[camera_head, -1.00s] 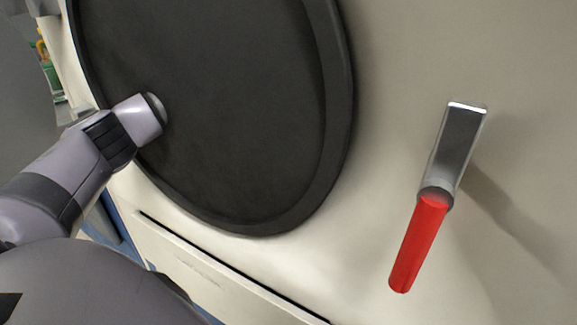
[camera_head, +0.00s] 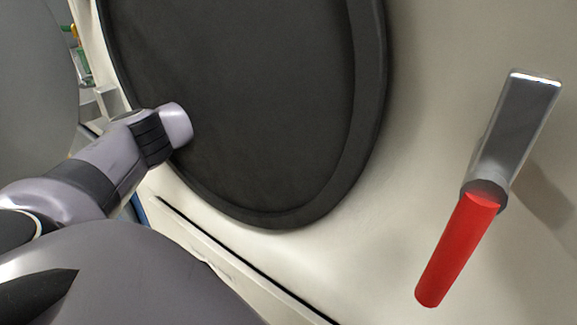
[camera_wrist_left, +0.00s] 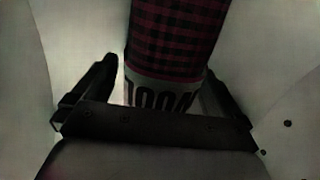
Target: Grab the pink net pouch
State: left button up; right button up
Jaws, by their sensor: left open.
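No pink net pouch shows clearly in either view. My left arm comes in from the left of the head view and ends in front of the large dark oval panel (camera_head: 240,100); its gripper jaws do not show there. In the left wrist view my left gripper (camera_wrist_left: 160,85) is open, one finger at each side. Between and beyond the fingers is a dark red-and-black plaid item (camera_wrist_left: 175,35), with a pale band bearing dark printing (camera_wrist_left: 160,95) below it. The picture is dim, and I cannot tell whether the fingers touch it. My right gripper is not in view.
The dark oval is set in a cream machine front (camera_head: 430,60). A metal lever with a red grip (camera_head: 458,250) sticks out at the right. Pale smooth walls (camera_wrist_left: 60,40) flank the gripper in the wrist view. Small coloured items stand at the far upper left.

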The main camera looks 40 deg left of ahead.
pick_arm(q)
jog(key=c, duration=1.2)
jog(key=shift+r, duration=0.1)
jog(key=shift+r, duration=0.1)
